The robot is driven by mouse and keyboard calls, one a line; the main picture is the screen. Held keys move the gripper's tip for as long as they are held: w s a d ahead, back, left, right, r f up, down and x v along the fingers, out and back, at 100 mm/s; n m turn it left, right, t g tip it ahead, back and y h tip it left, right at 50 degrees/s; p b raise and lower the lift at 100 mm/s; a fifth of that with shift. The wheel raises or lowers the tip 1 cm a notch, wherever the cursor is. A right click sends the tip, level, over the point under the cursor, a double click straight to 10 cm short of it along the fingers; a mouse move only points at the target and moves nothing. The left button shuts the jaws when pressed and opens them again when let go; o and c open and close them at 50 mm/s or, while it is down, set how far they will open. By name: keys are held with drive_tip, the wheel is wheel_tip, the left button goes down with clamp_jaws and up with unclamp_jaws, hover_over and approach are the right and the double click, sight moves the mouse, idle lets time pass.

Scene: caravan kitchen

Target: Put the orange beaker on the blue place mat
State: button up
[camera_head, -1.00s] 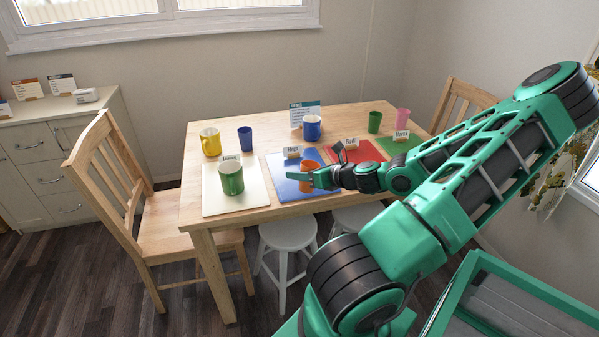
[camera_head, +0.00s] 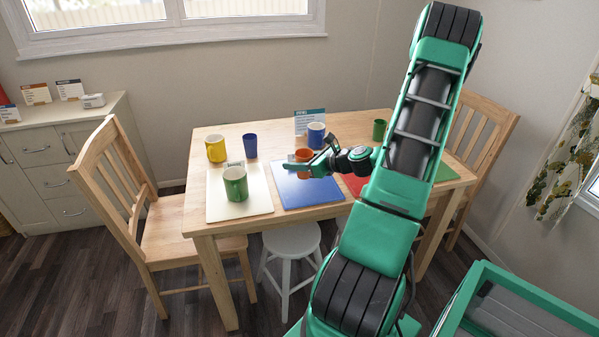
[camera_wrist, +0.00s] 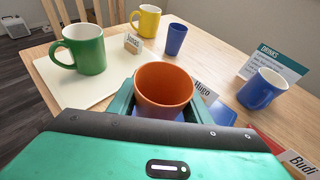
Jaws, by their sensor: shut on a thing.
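The orange beaker (camera_head: 305,155) is upright between the fingers of my gripper (camera_head: 300,166), which is shut on it. In the wrist view the orange beaker (camera_wrist: 164,88) shows its open, empty-looking top, with a finger of my gripper (camera_wrist: 166,104) on either side. The blue place mat (camera_head: 306,194) lies on the table, and the beaker shows over its back part. Some blue of the mat (camera_wrist: 222,113) shows beside the beaker in the wrist view. I cannot tell whether the beaker's base touches the mat.
A green mug (camera_head: 235,186) stands on the cream mat (camera_head: 258,196) to the left. A yellow mug (camera_head: 215,148), a blue beaker (camera_head: 250,146) and a blue mug (camera_head: 316,135) stand behind. A "Hugo" card (camera_wrist: 204,92) is close by the beaker. The blue mat's front is clear.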

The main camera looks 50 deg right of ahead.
drive_tip(key=shift+w+d+f, duration=0.15)
drive_tip(key=shift+d+f, duration=0.2)
drive_tip(key=shift+d, duration=0.2)
drive_tip(key=shift+w+d+f, duration=0.1)
drive_tip(key=shift+d+f, duration=0.25)
drive_tip(key=shift+d, duration=0.2)
drive_tip(key=shift+f, duration=2.05)
drive_tip(key=o, duration=1.2)
drive_tip(key=shift+o, duration=0.2)
drive_tip(key=v, duration=1.2)
drive_tip(key=shift+r, duration=0.15)
drive_tip(key=shift+w, duration=0.1)
